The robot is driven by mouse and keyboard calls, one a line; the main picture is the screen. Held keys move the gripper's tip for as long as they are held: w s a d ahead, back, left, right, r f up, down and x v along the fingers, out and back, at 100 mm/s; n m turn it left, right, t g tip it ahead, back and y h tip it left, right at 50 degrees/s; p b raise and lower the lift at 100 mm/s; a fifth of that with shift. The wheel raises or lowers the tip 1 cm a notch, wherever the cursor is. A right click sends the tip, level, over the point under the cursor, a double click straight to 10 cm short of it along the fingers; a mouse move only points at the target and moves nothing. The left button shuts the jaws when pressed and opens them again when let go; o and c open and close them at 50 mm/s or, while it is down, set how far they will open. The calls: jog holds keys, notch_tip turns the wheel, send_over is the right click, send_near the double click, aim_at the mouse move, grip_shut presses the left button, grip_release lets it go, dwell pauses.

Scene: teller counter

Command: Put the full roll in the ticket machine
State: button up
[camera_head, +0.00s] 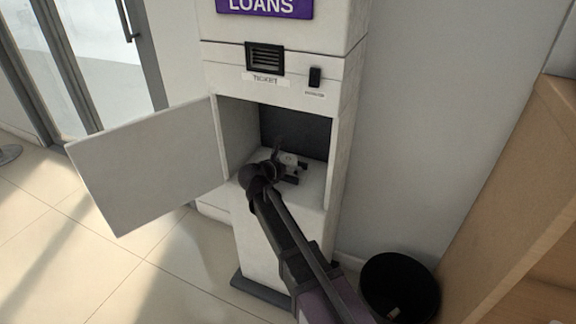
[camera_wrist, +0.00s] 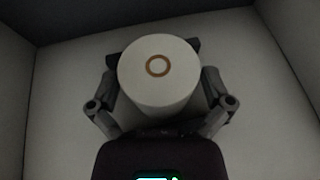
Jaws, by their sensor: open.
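The ticket machine (camera_head: 223,71) is a white cabinet with a purple LOANS sign, and its door (camera_head: 148,167) stands open to the left. My gripper (camera_head: 287,170) reaches into the open compartment, and in the wrist view its two fingers (camera_wrist: 158,95) are spread on either side of a white roll (camera_wrist: 140,80). The roll has a brown ring at its core and sits upright inside the compartment. I cannot tell whether the fingers touch it. In the head view the roll is mostly hidden by my gripper.
A black bin (camera_head: 400,284) stands on the floor right of the machine, with something small in it. A wooden counter (camera_head: 510,200) is at the far right. Tiled floor lies clear at the left.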

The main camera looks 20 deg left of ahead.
jog(key=p+v, duration=0.4)
jog(key=v, duration=0.7)
jog(key=shift+s+r+p, duration=0.3)
jog(key=shift+r, duration=0.05)
jog(key=shift+s+a, duration=0.1)
jog(key=shift+s, duration=0.05)
